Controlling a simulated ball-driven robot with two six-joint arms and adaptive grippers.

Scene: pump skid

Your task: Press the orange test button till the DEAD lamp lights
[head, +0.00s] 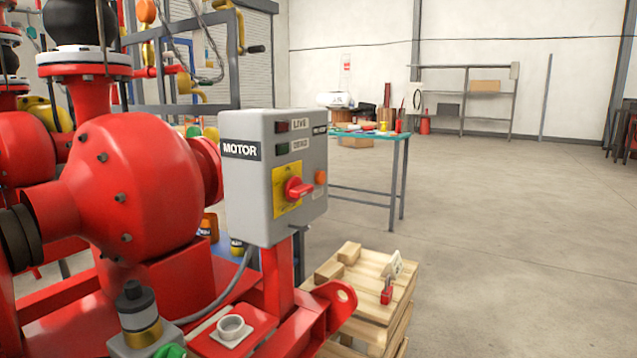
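The grey motor isolator box (250,200) stands on a red post at the middle of the head view, beside the red pump. Its orange test button (320,177) is on the right part of the front face. The DEAD lamp (282,148) is dark green and looks unlit. The LIVE lamp (282,126) above it is dark red and also looks unlit. A red rotary handle (298,188) sits on a yellow plate (280,206) left of the button. Neither of my grippers is in view.
The red pump (130,185) and its pipework fill the left. A wooden pallet (365,315) holding a red padlock (387,295) with a white tag stands right of the post. A green-topped table (398,165) is behind. The floor at right is clear.

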